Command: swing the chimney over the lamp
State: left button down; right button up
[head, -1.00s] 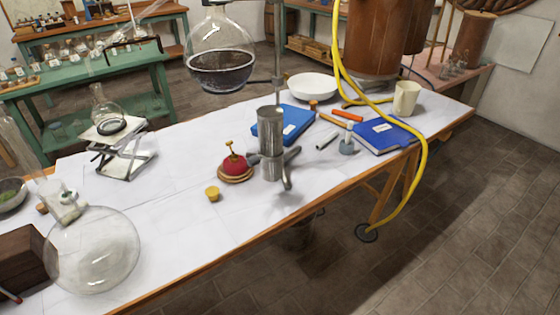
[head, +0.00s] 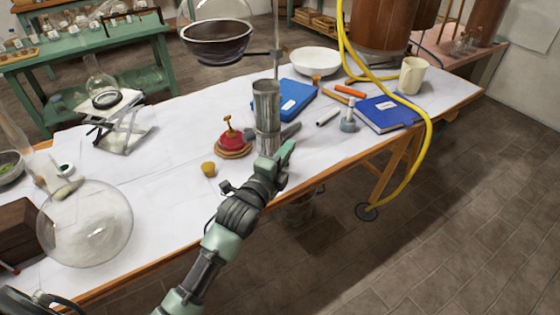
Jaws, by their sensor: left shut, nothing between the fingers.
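The chimney, a grey metal cylinder (head: 266,102), stands upright near the front edge of the white-covered table. A grey side arm sticks out to the right near its foot. The red domed thing with a brass top, which looks like the lamp (head: 232,142), sits on a round wooden base just left of the cylinder. The cylinder is beside it, not over it. My left gripper (head: 285,153) is shut and empty, at the lower right of the cylinder. It hides part of the cylinder's foot and side arm; I cannot tell whether it touches them. My right gripper is not in view.
A small yellow cap (head: 208,169) lies left of my left gripper. A large round glass flask (head: 88,225) stands at the left front. A dark-filled flask (head: 217,42) hangs behind the cylinder. Blue books (head: 386,113) and a yellow hose (head: 428,150) are to the right.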

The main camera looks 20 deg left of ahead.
pick_arm(q)
jog(key=shift+w+a+f+b, duration=0.1)
jog(key=shift+w+a+b, duration=0.7)
jog(key=shift+w, duration=0.3)
jog(key=shift+w+a+b, duration=0.7)
jog(key=shift+w+a, duration=0.05)
jog(key=shift+w, duration=0.35)
jog(key=shift+s+a, duration=0.1)
